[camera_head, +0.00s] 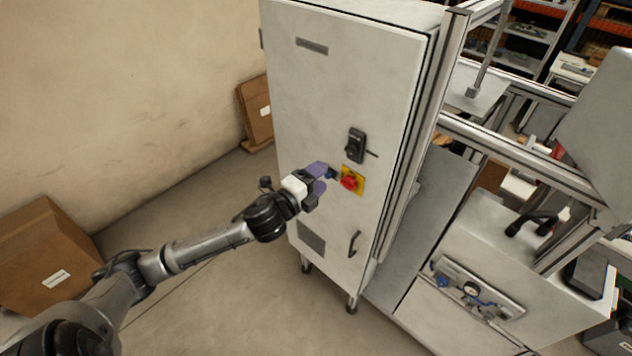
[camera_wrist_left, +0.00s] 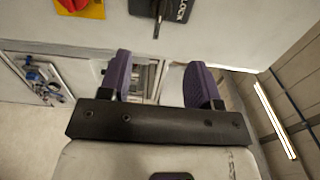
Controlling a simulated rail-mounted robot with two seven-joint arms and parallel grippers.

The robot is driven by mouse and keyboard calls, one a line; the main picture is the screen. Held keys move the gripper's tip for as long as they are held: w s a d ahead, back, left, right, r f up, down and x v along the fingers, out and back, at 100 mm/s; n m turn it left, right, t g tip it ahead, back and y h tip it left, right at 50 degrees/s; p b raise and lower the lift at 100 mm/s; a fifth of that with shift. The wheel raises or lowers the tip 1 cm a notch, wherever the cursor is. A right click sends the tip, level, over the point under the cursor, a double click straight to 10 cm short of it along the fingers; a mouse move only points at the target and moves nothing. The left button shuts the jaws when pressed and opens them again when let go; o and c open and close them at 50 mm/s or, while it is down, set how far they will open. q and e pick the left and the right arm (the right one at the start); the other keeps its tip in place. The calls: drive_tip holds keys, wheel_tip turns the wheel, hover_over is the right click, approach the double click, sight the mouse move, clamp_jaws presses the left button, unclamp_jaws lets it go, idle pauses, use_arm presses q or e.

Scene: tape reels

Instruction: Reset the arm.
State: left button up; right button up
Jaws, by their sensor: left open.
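My left arm reaches in from the left in the head view. Its gripper (camera_head: 327,178) has purple fingers and is open, close to the front of the grey cabinet (camera_head: 340,75). The fingers sit just left of a red rotary switch (camera_head: 350,182) on a yellow plate. In the left wrist view the two fingers (camera_wrist_left: 160,82) stand apart with nothing between them. There the red switch (camera_wrist_left: 72,4) is at the top left, cut by the frame edge. My right gripper is in neither view.
A black latch (camera_head: 355,146) sits above the switch, and a door handle (camera_head: 354,243) below it. Cardboard boxes (camera_head: 45,255) stand on the floor at left. A metal-framed machine (camera_head: 490,285) adjoins the cabinet at right.

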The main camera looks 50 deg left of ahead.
use_arm(q)
drive_tip(key=shift+s, duration=0.3)
idle(0.5)
drive_tip(key=s+a+f+n+g+y, duration=0.2)
drive_tip(key=s+f+n+g+y, duration=0.3)
drive_tip(key=n, duration=0.5)
drive_tip(key=s+d+f+n+g+h+p, duration=0.2)
drive_tip(key=s+d+f+g+h+p, duration=0.1)
drive_tip(key=s+d, duration=0.6)
drive_tip(key=s+d+f+n+g+h+p, duration=0.3)
drive_tip(key=s+d+f+g, duration=0.3)
drive_tip(key=s+d, duration=0.4)
drive_tip(key=s+f+p, duration=0.1)
drive_tip(key=s, duration=0.5)
drive_tip(key=shift+d, duration=0.15)
